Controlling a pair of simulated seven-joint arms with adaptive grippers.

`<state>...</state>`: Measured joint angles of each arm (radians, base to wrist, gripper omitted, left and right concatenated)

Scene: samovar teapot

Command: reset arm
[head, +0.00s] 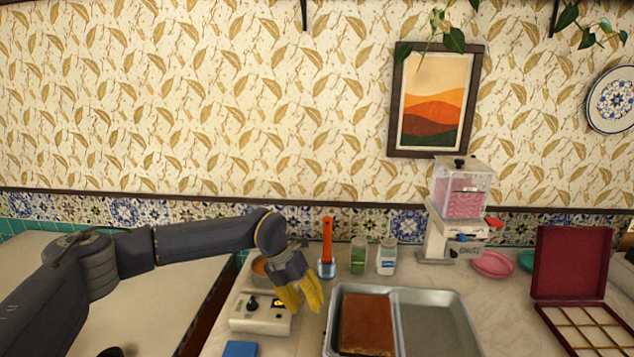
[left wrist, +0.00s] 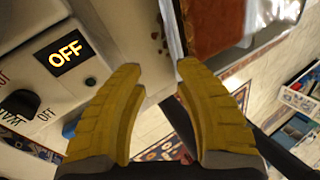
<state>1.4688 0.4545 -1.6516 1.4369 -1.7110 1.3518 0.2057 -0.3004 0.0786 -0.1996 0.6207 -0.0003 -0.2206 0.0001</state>
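My left arm comes in from the left in the head view. Its gripper (head: 305,300), with yellow fingers, hangs in front of a white appliance (head: 258,318). In the left wrist view the two yellow fingers (left wrist: 160,68) stand apart with nothing between them. There the appliance (left wrist: 45,75) shows a lit "OFF" display and a black knob to the left of the fingers. A copper-coloured round vessel (head: 262,268) is partly hidden behind the gripper. My right gripper shows in neither view.
A metal tray (head: 435,325) holds a brown slab (head: 367,325) just right of the gripper. Behind stand an orange-handled tool (head: 327,245), two jars (head: 386,256) and a white dispenser (head: 455,240). An open red box (head: 572,262) is at right. A blue block (head: 240,349) lies in front.

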